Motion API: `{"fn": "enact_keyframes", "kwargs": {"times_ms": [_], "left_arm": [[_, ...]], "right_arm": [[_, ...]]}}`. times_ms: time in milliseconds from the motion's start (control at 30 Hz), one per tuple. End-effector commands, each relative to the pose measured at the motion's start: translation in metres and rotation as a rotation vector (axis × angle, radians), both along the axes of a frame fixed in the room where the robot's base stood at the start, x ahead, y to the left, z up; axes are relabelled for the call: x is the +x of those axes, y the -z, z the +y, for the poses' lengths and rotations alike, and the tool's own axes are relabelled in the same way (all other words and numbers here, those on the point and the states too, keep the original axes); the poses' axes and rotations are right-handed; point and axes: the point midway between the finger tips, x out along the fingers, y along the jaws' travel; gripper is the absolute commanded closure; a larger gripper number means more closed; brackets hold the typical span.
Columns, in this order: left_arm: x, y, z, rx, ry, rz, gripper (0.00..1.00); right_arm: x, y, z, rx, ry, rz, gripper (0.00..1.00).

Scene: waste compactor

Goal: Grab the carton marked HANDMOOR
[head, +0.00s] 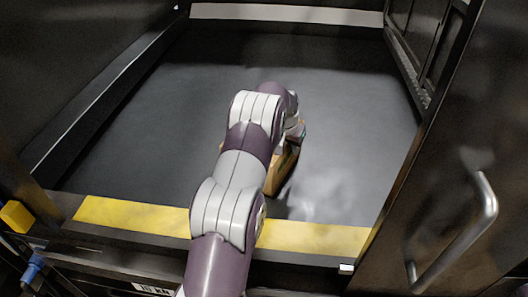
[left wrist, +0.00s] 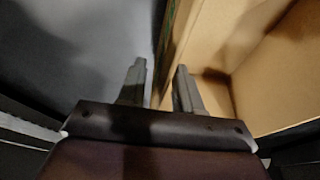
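A brown cardboard carton (head: 284,174) stands on the dark compactor floor, mostly hidden behind my left arm in the head view. In the left wrist view the open-topped carton (left wrist: 275,75) fills the right side, its bare inside showing. A strip of green print shows on its outer wall; no name can be read. My left gripper (left wrist: 160,66) is open, with one finger outside the near wall and the other on the inner side. The wall's edge runs between the fingers, with no clear grip on it. My right gripper is not in view.
The dark compactor floor (head: 345,110) is otherwise clear, with side walls left and right. A yellow strip (head: 130,215) marks the front edge under my arm. An open door with a metal handle (head: 460,235) stands at the right.

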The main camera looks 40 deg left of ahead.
Motion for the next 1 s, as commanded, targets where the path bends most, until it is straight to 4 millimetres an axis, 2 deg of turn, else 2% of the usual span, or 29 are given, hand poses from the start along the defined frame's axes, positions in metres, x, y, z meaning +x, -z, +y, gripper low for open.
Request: {"fn": "enact_keyframes", "kwargs": {"times_ms": [33,100,1000], "left_arm": [[-0.0001,0.0001,0.0000,0.000,0.000,0.000,0.79],[-0.0001,0.0000,0.0000,0.000,0.000,0.000,1.00],[-0.0006,0.0006,-0.0002,0.000,0.000,0.002,1.00]], "right_arm": [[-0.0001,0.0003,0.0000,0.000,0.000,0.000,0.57],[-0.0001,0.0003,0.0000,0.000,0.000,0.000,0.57],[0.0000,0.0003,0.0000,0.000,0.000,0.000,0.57]]}}
